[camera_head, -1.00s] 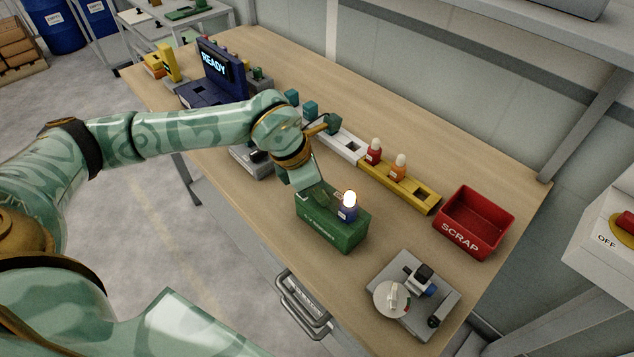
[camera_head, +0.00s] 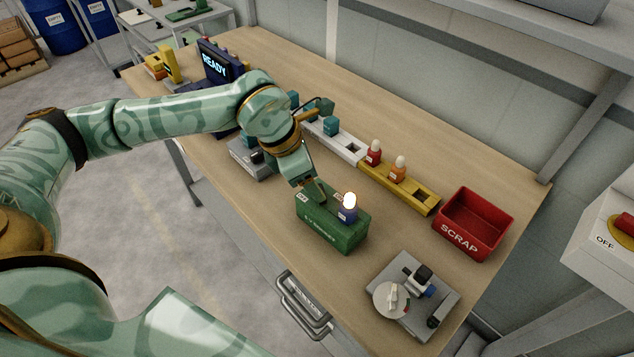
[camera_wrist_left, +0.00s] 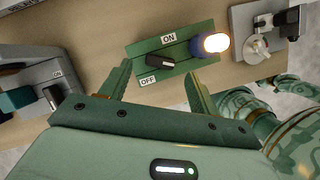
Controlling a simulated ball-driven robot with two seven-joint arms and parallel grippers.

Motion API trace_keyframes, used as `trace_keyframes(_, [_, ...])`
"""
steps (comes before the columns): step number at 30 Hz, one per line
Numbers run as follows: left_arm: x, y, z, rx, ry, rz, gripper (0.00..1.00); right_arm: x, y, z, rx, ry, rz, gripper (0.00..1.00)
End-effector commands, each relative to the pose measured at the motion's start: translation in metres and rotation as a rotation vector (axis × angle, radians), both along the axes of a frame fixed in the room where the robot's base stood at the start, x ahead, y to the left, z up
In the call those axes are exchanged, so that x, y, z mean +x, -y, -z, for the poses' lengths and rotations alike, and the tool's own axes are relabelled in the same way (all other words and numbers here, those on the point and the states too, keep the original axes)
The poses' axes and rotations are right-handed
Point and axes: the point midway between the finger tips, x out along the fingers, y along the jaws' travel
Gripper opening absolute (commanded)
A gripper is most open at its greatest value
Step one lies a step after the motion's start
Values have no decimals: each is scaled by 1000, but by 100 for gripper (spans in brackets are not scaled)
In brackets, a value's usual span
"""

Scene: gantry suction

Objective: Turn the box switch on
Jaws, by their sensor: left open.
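The green box (camera_head: 328,232) stands near the front of the workbench. In the left wrist view its top (camera_wrist_left: 185,55) carries a black switch lever (camera_wrist_left: 160,62), an ON label (camera_wrist_left: 168,39) and an OFF label (camera_wrist_left: 148,81). I cannot tell for sure which label the lever is set to. A lamp (camera_head: 349,201) on a blue base at the box's right end glows. My left gripper (camera_wrist_left: 158,72) is open, its fingers spread to either side of the lever; contact cannot be made out. My right gripper is out of view.
A red SCRAP bin (camera_head: 474,223) and a grey fixture with a white disc (camera_head: 390,299) stand right of the box. A yellow rack (camera_head: 412,193) with bulbs lies behind it. A grey device (camera_head: 250,160) stands to its left. Bare bench lies between box and rack.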

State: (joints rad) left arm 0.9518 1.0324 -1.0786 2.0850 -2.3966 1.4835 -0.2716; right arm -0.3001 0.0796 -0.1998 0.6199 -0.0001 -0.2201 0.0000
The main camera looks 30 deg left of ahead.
Motion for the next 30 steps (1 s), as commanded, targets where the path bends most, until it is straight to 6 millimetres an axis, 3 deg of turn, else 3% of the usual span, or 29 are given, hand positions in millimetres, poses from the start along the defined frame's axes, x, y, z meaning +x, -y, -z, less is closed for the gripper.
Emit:
trace_keyframes(6, [-15, -18, -59, 2, 6, -1, 62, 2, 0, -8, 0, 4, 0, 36])
trace_keyframes(13, [-28, -30, -101, 1, 4, -1, 62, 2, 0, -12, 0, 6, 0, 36])
trace_keyframes(19, [-32, -34, -113, 1, 3, 1, 62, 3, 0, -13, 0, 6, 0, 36])
trace_keyframes(30, [-32, -34, -113, 0, 2, 1, 62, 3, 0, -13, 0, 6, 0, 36])
